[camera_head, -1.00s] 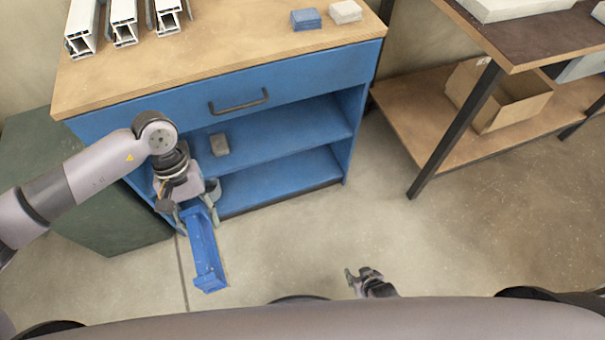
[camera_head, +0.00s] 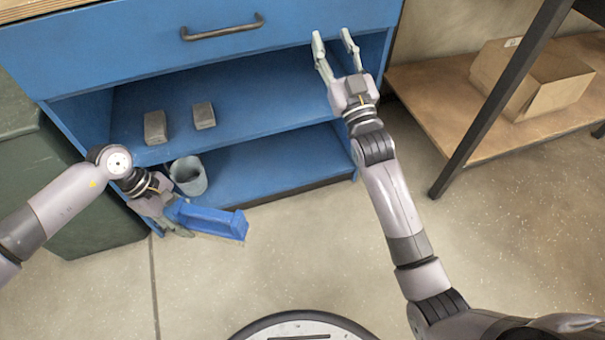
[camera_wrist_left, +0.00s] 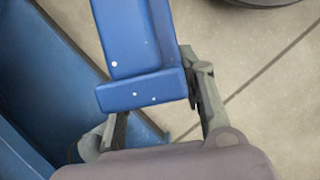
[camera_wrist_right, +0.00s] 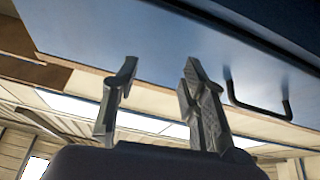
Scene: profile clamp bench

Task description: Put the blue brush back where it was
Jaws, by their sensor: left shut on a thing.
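The blue brush (camera_head: 212,221) is a long blue body with a raised block at its end. My left gripper (camera_head: 178,222) is shut on it near one end and holds it in the air in front of the blue cabinet, pointing right. In the left wrist view the brush (camera_wrist_left: 135,45) sits between the two fingers, with its end block close to the palm. My right gripper (camera_head: 334,38) is open and empty in front of the cabinet's upper right. In the right wrist view its fingers (camera_wrist_right: 155,90) are apart with nothing between them.
The cabinet's upper shelf (camera_head: 260,100) holds two grey blocks (camera_head: 155,127) at its left; its right part is clear. A grey cup (camera_head: 188,176) stands on the lower shelf (camera_head: 270,165). A drawer handle (camera_head: 222,30) juts out above. A cardboard box (camera_head: 530,80) sits on the right-hand rack.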

